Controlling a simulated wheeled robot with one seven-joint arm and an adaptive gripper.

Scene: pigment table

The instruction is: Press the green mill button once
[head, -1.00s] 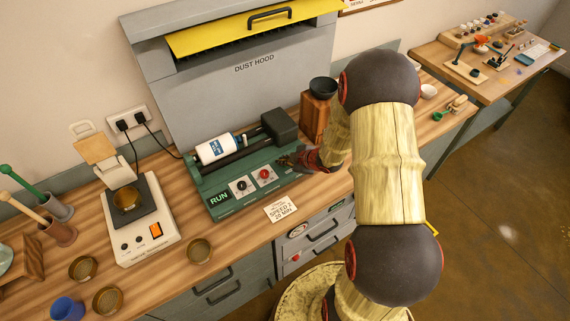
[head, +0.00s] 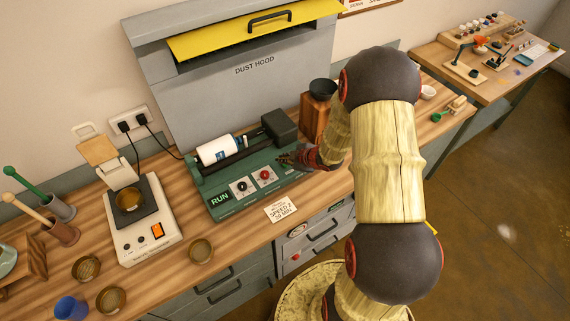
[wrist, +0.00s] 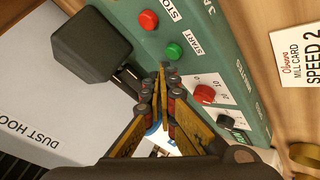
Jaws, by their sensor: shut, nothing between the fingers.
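The green mill (head: 222,207) sits on the bench below the dust hood, with a white jar (head: 215,150) lying on its rollers. In the wrist view the green START button (wrist: 174,52) is fully visible on the panel, beside the red STOP button (wrist: 148,19). My gripper (wrist: 166,68) is shut and empty. Its fingertips appear just short of the green button in the picture, and I see no contact. In the head view my gripper (head: 287,160) is over the mill's right end and hides the START and STOP buttons.
A red knob (wrist: 204,94) and a black knob (wrist: 227,121) are near my fingers. The mill's dark motor housing (wrist: 92,45) stands close on the other side. A mill card (head: 280,209) lies in front. A scale (head: 148,237) stands at the left.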

